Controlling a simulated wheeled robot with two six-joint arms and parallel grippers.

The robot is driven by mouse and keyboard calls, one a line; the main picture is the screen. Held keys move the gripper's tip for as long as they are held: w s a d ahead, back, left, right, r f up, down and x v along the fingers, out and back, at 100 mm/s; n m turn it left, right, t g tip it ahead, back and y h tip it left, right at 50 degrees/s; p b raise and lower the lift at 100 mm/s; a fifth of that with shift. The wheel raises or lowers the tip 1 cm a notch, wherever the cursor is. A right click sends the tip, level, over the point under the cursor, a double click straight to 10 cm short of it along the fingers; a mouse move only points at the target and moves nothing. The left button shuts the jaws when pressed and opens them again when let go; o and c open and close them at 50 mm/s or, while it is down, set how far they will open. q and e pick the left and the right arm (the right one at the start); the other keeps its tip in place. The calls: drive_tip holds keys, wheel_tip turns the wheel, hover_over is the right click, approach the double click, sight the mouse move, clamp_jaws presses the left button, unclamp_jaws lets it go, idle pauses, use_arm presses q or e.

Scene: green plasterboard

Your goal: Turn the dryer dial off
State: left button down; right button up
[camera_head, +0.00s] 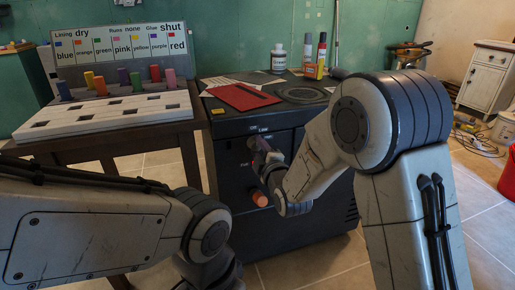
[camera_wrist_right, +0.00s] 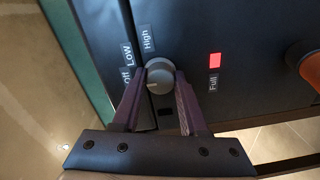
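The dryer (camera_head: 235,185) is a dark cabinet in the middle of the head view. Its dial (camera_wrist_right: 160,76) is a round grey knob in the right wrist view, beside the labels Off, Low and High. My right gripper (camera_wrist_right: 161,77) has one finger on each side of the dial, and both fingertips appear to touch it. In the head view my right gripper (camera_head: 265,158) is at the upper front of the dryer and hides most of the dial. The dial's pointer setting is unclear. My left arm is at the lower left; its gripper's fingers are not visible.
A red light (camera_wrist_right: 215,60) sits above the label Full. An orange knob (camera_head: 260,199) is lower on the dryer front. A red folder (camera_head: 243,97) and bottles (camera_head: 278,58) lie or stand on top. A table (camera_head: 120,139) with a peg board (camera_head: 110,116) stands at left.

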drive_tip(key=o, duration=0.4)
drive_tip(key=shift+s+d, duration=0.1)
drive_tip(key=shift+s, duration=0.25)
drive_tip(key=b+v, duration=0.5)
drive_tip(key=v, duration=0.4)
drive_tip(key=shift+s+b, duration=0.35)
drive_tip(key=shift+d, duration=0.1)
